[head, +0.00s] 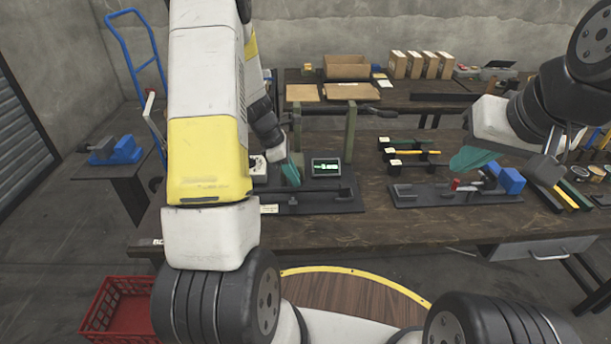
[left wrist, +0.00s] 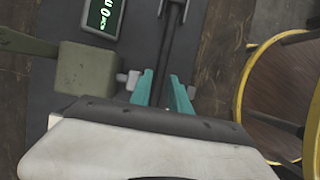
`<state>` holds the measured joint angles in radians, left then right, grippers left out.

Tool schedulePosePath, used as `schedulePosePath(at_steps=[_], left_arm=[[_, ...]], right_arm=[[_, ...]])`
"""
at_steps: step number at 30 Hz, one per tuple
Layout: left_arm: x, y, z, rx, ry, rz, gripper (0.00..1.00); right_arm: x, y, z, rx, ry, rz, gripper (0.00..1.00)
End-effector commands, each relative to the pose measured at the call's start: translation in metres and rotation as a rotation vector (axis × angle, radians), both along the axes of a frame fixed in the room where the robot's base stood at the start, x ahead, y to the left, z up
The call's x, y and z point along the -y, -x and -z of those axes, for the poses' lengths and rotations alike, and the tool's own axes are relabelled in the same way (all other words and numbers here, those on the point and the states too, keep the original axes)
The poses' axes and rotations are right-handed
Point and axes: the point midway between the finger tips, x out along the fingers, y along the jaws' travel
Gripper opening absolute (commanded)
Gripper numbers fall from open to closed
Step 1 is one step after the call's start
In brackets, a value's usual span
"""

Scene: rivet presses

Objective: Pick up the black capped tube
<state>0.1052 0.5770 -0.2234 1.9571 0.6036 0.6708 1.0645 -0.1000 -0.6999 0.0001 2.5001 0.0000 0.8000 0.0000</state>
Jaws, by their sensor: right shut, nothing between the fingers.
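Several slim tubes with white square end tags lie at the middle right of the bench in the head view. The front one looks black (head: 412,162); a yellow one (head: 428,152) and a dark greenish one (head: 405,141) lie behind it. My left gripper (head: 292,170) is above the left press fixture, left of the tubes. In the left wrist view its teal fingers (left wrist: 163,88) stand apart with nothing visible between them. My right gripper (head: 474,158) is shut and empty, right of the tubes, above the right fixture. No tube shows in the left wrist view.
The left press fixture has a green post (head: 351,133) and a small display (head: 326,167). The right fixture (head: 455,194) carries a blue block (head: 511,181). Long tubes in a dark holder (head: 572,196) lie at the right. The bench front (head: 340,238) is clear.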

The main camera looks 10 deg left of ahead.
Motion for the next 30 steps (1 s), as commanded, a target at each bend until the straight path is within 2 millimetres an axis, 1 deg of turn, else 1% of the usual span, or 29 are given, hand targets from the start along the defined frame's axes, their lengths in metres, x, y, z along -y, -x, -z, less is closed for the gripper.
schedulePosePath(at_steps=[6,10,13,19,22,23,30], left_arm=[[0.016,-0.001,0.028,-0.004,0.001,0.002,0.23],[0.021,-0.003,0.042,-0.001,0.0,0.002,0.23],[0.022,-0.005,0.046,0.002,0.0,0.001,0.23],[0.022,-0.005,0.046,0.002,0.0,0.001,0.23],[0.022,-0.005,0.046,0.002,-0.001,0.002,0.03],[0.022,-0.005,0.046,0.002,-0.001,0.002,0.0],[0.022,-0.005,0.045,0.002,-0.001,0.002,0.0]], right_arm=[[0.0,0.0,0.0,0.0,0.0,0.0,0.0],[0.0,0.0,0.0,0.0,0.0,0.0,0.0],[0.0,0.0,0.0,0.0,0.0,0.0,0.0],[0.0,0.0,0.0,0.0,0.0,0.0,0.0],[0.0,0.0,0.0,0.0,0.0,0.0,0.0],[0.0,0.0,0.0,0.0,0.0,0.0,0.0],[0.0,0.0,0.0,0.0,0.0,0.0,0.0]])
